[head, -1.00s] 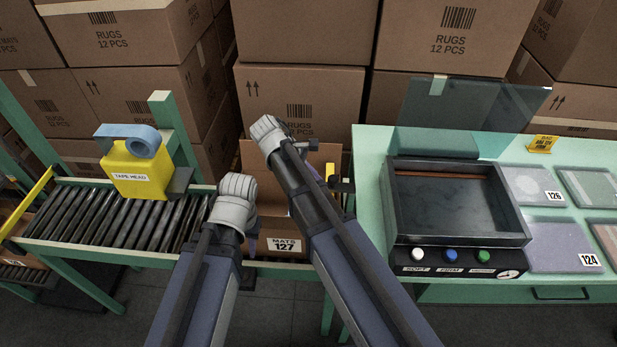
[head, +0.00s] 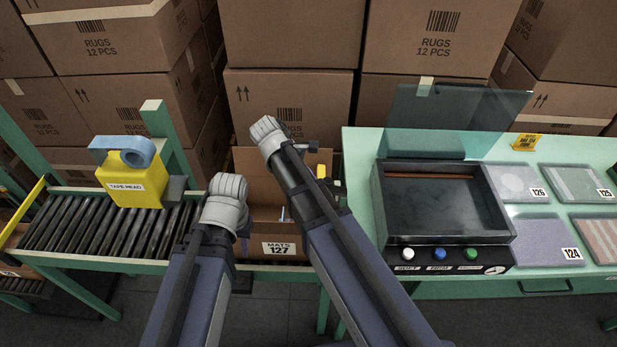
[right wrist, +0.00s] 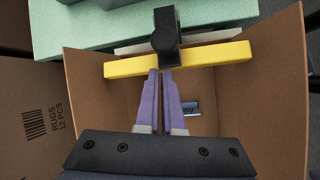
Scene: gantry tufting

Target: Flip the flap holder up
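The flap holder is a yellow bar (right wrist: 225,54) with a black clamp (right wrist: 165,32), lying across one edge of the open carton in the right wrist view. In the head view only a bit of its yellow (head: 322,171) shows past my right arm. My right gripper (right wrist: 160,74) has its two purple fingers close together, tips at the bar just below the clamp. Nothing is seen held between them, and whether they touch the bar is unclear. My left gripper (head: 243,232) is at the left of the carton (head: 285,250) marked MATS 127. Its fingers are mostly hidden by its wrist.
A yellow tape head (head: 132,185) stands on the roller conveyor (head: 95,228) at left. A green table (head: 360,150) with a dark tray machine (head: 445,205) and several mats is at right. Stacked rug cartons (head: 290,40) close off the back. A small dark label-like piece (right wrist: 192,108) lies inside the carton.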

